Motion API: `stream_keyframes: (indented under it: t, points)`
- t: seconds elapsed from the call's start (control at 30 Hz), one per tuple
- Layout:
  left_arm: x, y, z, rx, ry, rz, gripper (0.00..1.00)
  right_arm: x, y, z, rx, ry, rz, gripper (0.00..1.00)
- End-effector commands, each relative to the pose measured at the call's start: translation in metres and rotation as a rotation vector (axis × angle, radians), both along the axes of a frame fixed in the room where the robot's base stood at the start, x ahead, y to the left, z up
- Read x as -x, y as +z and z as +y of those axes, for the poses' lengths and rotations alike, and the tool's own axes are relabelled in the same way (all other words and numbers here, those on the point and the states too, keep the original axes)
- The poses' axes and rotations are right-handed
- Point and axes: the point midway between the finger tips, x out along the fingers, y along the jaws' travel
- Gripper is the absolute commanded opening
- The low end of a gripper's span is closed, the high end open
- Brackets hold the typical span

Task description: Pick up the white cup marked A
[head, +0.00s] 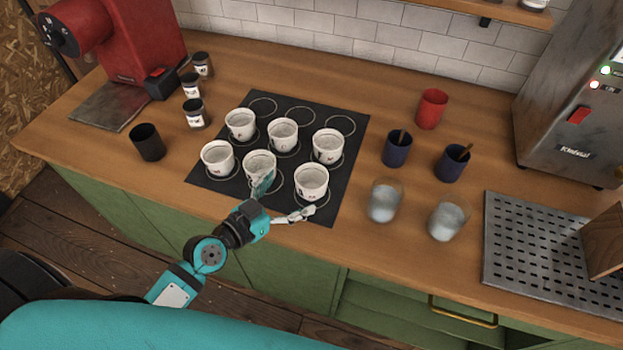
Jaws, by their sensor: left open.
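Several white cups with small dark marks stand on a black mat (347,185) printed with pale rings. The front right cup (311,181) bears a mark that looks like an A; the marks on the others are too small to read surely. My left gripper (280,200) is open and empty at the mat's front edge. One finger rises in front of the front middle cup (259,163) and hides part of it. The other finger points right, just below the front right cup. I cannot tell whether either finger touches a cup. My right gripper is out of view.
Two clear glasses (384,201) (447,218), two dark blue cups (397,148) (451,163) and a red cup (432,109) stand right of the mat. A black cup (147,142) and small jars (195,113) stand left. A perforated metal tray (520,250) lies far right.

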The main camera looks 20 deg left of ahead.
Motion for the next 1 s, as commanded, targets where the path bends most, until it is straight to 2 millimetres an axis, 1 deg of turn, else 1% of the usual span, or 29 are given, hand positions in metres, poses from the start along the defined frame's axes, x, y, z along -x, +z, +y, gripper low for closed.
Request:
stream_keyframes:
  t: [0.03, 0.1, 0.27, 0.33, 0.5, 0.6, 0.7, 0.9, 0.93, 1.0]
  points:
    - [-0.009, 0.002, -0.004, 0.004, 0.002, -0.002, 1.00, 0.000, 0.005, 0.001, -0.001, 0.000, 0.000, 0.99]
    - [-0.016, -0.001, -0.008, 0.001, 0.000, -0.001, 1.00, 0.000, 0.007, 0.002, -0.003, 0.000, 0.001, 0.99]
    - [-0.025, -0.004, -0.012, 0.001, -0.001, 0.000, 1.00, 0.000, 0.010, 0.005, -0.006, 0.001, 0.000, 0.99]
    - [-0.031, -0.003, -0.015, 0.003, 0.000, 0.000, 1.00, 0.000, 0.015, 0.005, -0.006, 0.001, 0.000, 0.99]
    - [-0.054, -0.001, -0.028, 0.003, 0.001, 0.000, 1.00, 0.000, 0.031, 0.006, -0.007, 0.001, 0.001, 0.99]
    - [-0.065, -0.007, -0.032, 0.002, -0.001, 0.001, 1.00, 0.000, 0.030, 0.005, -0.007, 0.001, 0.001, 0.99]
    - [-0.069, -0.010, -0.034, 0.000, -0.001, 0.001, 1.00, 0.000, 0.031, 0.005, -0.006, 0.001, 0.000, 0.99]
    - [-0.070, -0.011, -0.034, 0.000, -0.001, 0.001, 1.00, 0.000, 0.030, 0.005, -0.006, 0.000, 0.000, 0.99]
    - [-0.069, -0.011, -0.034, 0.000, -0.001, 0.001, 0.99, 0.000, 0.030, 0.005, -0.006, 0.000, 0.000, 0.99]
    - [-0.069, -0.011, -0.034, 0.000, -0.001, 0.001, 0.90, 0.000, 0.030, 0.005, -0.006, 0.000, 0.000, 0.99]
